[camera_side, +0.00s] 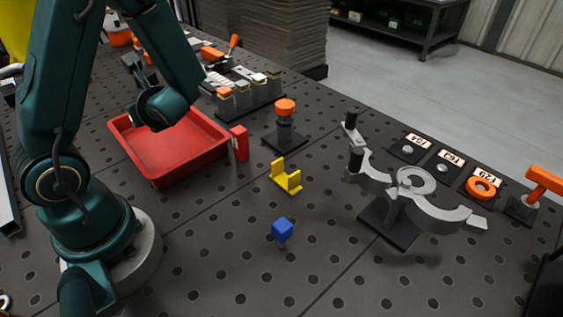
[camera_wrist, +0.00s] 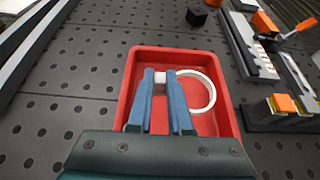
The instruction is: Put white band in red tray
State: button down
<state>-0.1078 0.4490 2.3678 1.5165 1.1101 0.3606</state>
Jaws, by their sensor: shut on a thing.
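The white band (camera_wrist: 212,103) is a ring with a small white block on one side, seen in the wrist view. My gripper (camera_wrist: 161,77) is shut on the block of the band, between two blue fingers. The band shows over the inside of the red tray (camera_wrist: 128,99); I cannot tell whether it touches the floor of the tray. In the side view the red tray (camera_side: 152,170) lies flat on the table left of centre. There the arm reaches over the tray, and my fingers and the band are hidden.
A red block (camera_side: 239,143) stands beside the tray. A yellow bracket (camera_side: 287,177), a blue block (camera_side: 282,230) and an orange-topped post (camera_side: 285,125) are nearby. A grey curved fixture (camera_side: 415,195) stands to the right. The front of the perforated table is mostly clear.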

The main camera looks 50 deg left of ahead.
aim_at(157, 152)
jog(key=shift+f, duration=3.8)
jog(key=c, duration=0.8)
grip_release()
jog(key=shift+c, duration=0.2)
